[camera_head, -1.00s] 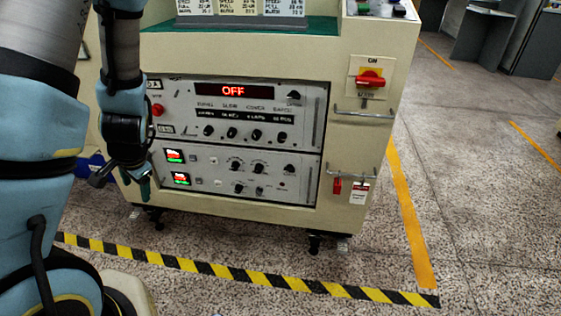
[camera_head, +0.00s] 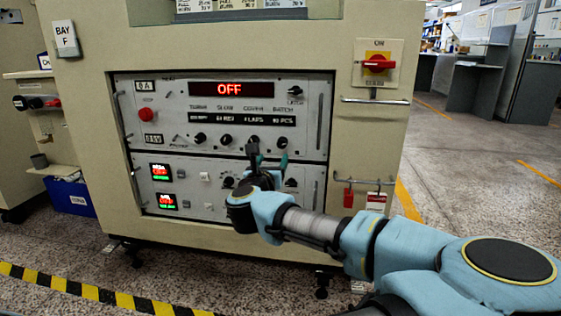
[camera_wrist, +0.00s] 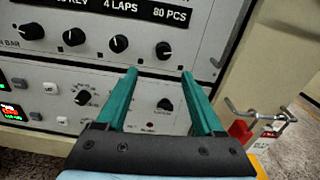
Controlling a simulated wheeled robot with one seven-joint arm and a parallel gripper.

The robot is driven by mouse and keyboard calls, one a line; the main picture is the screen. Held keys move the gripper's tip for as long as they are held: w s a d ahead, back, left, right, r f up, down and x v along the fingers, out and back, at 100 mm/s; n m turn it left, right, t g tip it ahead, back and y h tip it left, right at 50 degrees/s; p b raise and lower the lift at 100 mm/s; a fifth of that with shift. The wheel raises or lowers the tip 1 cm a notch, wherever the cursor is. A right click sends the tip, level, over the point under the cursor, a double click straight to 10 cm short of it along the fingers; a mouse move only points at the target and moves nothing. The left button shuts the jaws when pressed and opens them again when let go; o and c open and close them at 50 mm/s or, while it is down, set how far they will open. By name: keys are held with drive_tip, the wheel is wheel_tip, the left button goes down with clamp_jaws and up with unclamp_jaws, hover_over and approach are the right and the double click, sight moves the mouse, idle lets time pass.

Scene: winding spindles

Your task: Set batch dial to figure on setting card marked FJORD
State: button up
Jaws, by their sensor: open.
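The batch dial (camera_head: 282,143) is a small black knob at the right end of a row on the upper grey panel. The window above it reads 80 PCS (camera_wrist: 170,17). In the wrist view the batch dial (camera_wrist: 163,50) lies just beyond my fingertips, between their lines. My gripper (camera_head: 268,157) is open and empty, with teal fingers pointing at the panel; it also shows in the wrist view (camera_wrist: 158,74). Setting cards (camera_head: 240,4) show at the top edge, cut off; I cannot read a FJORD mark.
A red display (camera_head: 231,89) reads OFF. A red rotary switch (camera_head: 376,64) on a yellow plate is at upper right. More knobs and a lower panel (camera_head: 215,180) surround the fingers. A handle bar (camera_head: 375,100) and a rail with red tags (camera_head: 348,197) stick out at right.

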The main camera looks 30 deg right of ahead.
sight(281, 144)
drive_tip(key=b+x, duration=0.1)
drive_tip(key=x, duration=0.4)
drive_tip(key=b+x, duration=0.2)
drive_tip(key=x, duration=0.3)
drive_tip(key=shift+d, duration=0.5)
drive_tip(key=shift+c, duration=0.3)
clamp_jaws()
